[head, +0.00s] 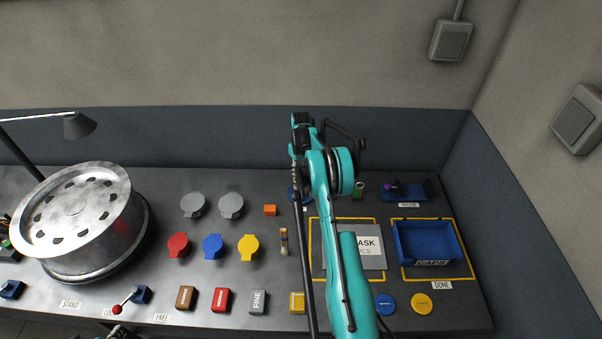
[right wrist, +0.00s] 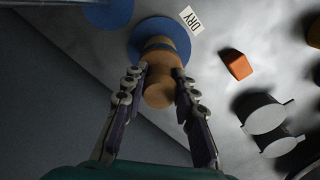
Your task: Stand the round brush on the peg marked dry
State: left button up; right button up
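The round brush (right wrist: 158,90), a tan turned handle seen from above, is over a blue round base (right wrist: 178,32) beside a label reading DRY (right wrist: 191,20). It looks roughly upright. Its bristles and the peg itself are hidden. My right gripper (right wrist: 161,72) has one finger on each side of the tan handle, and the fingertips appear to touch it.
An orange block (head: 270,210) and grey lidded pots (head: 231,205) stand left of the base. A second blue disc (right wrist: 108,12) is close by. A wheel (head: 80,215) stands far left. A blue bin (head: 428,245) and a tray with a purple item (head: 405,191) are at right.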

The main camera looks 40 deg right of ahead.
jog(key=o, duration=0.4)
notch_tip(320, 180, up, 12)
jog(key=p, duration=0.1)
jog(key=s+a+r+t, duration=0.2)
jog(key=s+a+r, duration=0.3)
jog(key=a+r, duration=0.5)
jog(key=s+a+r+t, duration=0.1)
jog(key=s+a+r, duration=0.3)
jog(key=a+r, duration=0.55)
jog(key=s+a+f+t, duration=0.1)
jog(key=s+a+f, duration=0.1)
jog(key=s+a, duration=0.3)
jog(key=s+a+f+t, duration=0.1)
jog(key=s+a+f, duration=0.1)
jog(key=s+a, duration=0.4)
jog(key=s+a+f+t, duration=0.2)
jog(key=s+a, duration=0.3)
jog(key=s, duration=0.3)
jog(key=shift+s+a+f+n, duration=0.35)
jog(key=shift+a+f+n, duration=0.05)
jog(key=shift+f, duration=0.1)
